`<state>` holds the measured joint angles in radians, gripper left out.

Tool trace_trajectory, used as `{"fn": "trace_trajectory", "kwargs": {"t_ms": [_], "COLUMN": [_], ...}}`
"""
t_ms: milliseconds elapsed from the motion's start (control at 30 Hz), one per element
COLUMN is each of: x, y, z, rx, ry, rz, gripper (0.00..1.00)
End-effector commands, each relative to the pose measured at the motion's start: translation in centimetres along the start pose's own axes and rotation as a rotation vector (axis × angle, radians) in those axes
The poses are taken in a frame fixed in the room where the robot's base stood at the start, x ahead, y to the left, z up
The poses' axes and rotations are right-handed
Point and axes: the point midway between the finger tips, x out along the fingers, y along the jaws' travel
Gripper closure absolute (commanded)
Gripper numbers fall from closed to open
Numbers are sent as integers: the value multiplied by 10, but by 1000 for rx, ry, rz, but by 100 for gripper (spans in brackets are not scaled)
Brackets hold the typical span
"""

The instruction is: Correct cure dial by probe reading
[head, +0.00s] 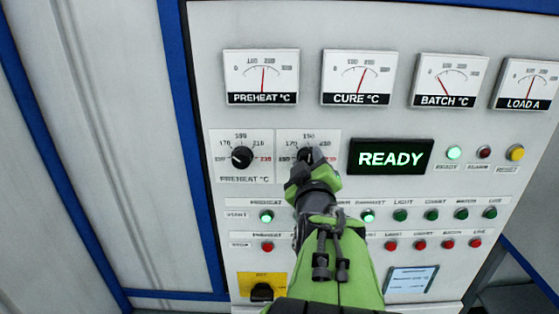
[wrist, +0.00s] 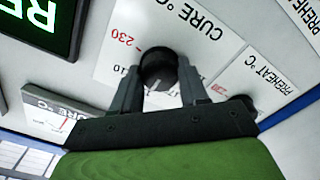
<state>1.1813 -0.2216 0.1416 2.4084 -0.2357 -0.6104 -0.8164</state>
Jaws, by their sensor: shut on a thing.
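The cure dial's black knob (wrist: 158,66) shows in the wrist view between the two fingers of my gripper (wrist: 160,86), which is shut on it. The knob's pointer direction cannot be made out. A red 230 and the upside-down words CURE °C show on its white plate (wrist: 205,50). In the head view my gripper (head: 309,162) covers most of the cure dial, with part of its scale (head: 308,136) visible above. The CURE °C meter (head: 357,78) has its red needle a little right of centre.
The preheat dial (head: 241,157) is close on the left. A display (head: 391,157) reading READY is on the right, with a lit green lamp (head: 453,152) beside it. Rows of green and red buttons lie below. A black switch on a yellow plate (head: 262,289) is at lower left.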

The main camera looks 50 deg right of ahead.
Motion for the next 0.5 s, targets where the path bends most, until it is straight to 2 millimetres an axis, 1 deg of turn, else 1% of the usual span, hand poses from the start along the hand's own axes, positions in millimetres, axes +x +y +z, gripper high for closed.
{"fn": "trace_trajectory", "kwargs": {"t_ms": [267, 500], "x": [0, 0], "y": [-2, -3], "z": [1, 2], "rx": [111, 309], "ry": [6, 10], "rz": [2, 1], "gripper": [87, 87]}}
